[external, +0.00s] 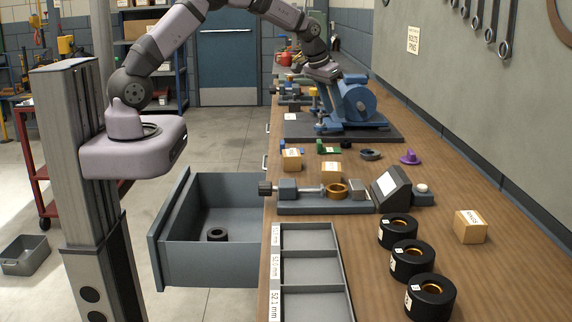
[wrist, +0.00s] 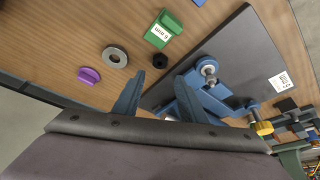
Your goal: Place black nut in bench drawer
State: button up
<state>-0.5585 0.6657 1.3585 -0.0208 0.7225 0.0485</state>
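The black nut (wrist: 160,61) is a small dark piece with a hole, lying on the wooden bench beside a green block (wrist: 164,28) in the wrist view. It also shows small in the external view (external: 346,145). My gripper (wrist: 164,76) is open and empty, its two blue-grey fingers apart, with the nut seen just beyond the gap between the tips. In the external view my gripper is up by the blue machine and its fingers are hard to make out. The bench drawer (external: 212,262) is pulled open at the bench's left side, with a black ring (external: 217,234) inside.
The blue machine (external: 357,103) on its dark plate stands close to my gripper. A grey washer (external: 371,154) and a purple piece (external: 410,157) lie nearby. A clamp fixture (external: 315,196), small boxes, a divided tray (external: 312,222) and black rolls (external: 412,260) occupy the nearer bench.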

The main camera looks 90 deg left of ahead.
jog(key=shift+s+r, duration=0.15)
jog(key=shift+r, duration=0.2)
jog(key=s+d+m+g, duration=0.1)
jog(key=s+d, duration=0.4)
jog(key=d, duration=0.3)
jog(key=s+d+f+m+g+h, duration=0.1)
jog(key=s+d+m, duration=0.1)
jog(key=s+d, duration=0.4)
jog(key=s+d+f+m+h, duration=0.1)
jog(key=s+d, duration=0.5)
jog(key=d, duration=0.6)
jog(key=shift+s+d+g, duration=0.2)
jog(key=shift+d+g, duration=0.05)
jog(key=shift+g, duration=0.15)
jog(key=s+d+f, duration=0.1)
jog(key=s, duration=0.2)
jog(key=s+d+m, duration=0.1)
jog(key=s+d, duration=0.1)
jog(key=s, duration=0.2)
jog(key=s+d+f+m+g, duration=0.1)
jog(key=s, duration=0.3)
jog(key=shift+d+f, duration=0.3)
jog(key=shift+d, duration=0.1)
jog(key=shift+c, duration=0.3)
jog(key=shift+r, duration=0.1)
